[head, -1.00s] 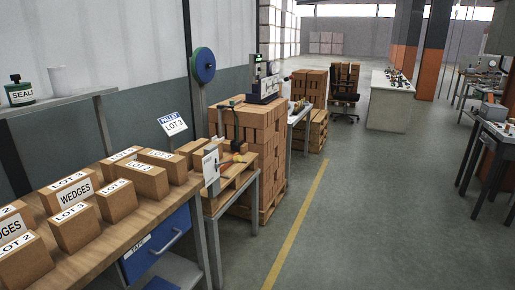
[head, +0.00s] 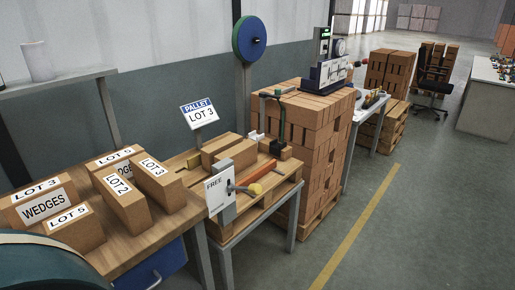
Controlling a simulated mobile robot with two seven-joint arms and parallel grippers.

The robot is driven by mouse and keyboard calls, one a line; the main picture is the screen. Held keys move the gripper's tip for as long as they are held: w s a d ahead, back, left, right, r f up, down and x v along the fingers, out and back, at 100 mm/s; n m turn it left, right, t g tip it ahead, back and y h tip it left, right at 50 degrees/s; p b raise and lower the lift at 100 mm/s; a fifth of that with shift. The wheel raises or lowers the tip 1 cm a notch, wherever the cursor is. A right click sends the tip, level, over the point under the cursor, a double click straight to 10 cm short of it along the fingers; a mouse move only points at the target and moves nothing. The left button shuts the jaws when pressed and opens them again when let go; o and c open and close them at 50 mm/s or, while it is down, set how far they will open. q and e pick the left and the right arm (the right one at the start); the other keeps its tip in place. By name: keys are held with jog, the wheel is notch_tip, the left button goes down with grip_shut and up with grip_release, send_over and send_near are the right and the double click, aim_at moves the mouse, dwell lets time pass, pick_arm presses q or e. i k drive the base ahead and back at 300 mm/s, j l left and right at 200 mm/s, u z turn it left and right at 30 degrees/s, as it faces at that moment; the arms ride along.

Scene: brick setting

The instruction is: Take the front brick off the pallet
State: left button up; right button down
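A small wooden pallet (head: 262,207) sits on a metal stand right of the bench in the head view. At least two brown bricks lie side by side on it. The front brick (head: 238,157) lies nearer to me, and the rear brick (head: 219,148) is partly hidden behind it. A "PALLET LOT 3" sign (head: 199,114) stands behind the pallet's left side. A white "FREE" plate (head: 218,192) stands at its front left corner and covers part of it. Neither of my grippers is in view.
A wooden bench (head: 150,231) at left holds several labelled bricks, and a "WEDGES" card (head: 45,204). A tool with a yellow knob (head: 255,189) and an orange bar (head: 264,171) lie on the pallet. A tall brick stack (head: 322,160) stands behind. Open floor lies at right.

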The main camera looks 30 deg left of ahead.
aim_at(244, 154)
jog(key=i+u, duration=0.15)
jog(key=i, duration=0.35)
jog(key=i+l+u, duration=0.15)
jog(key=i, duration=0.35)
jog(key=i+l+u, duration=0.2)
jog(key=i, duration=0.25)
jog(key=i+l+u, duration=0.25)
jog(key=i+u, duration=0.25)
jog(key=i+l+u, duration=0.35)
jog(key=u, duration=0.15)
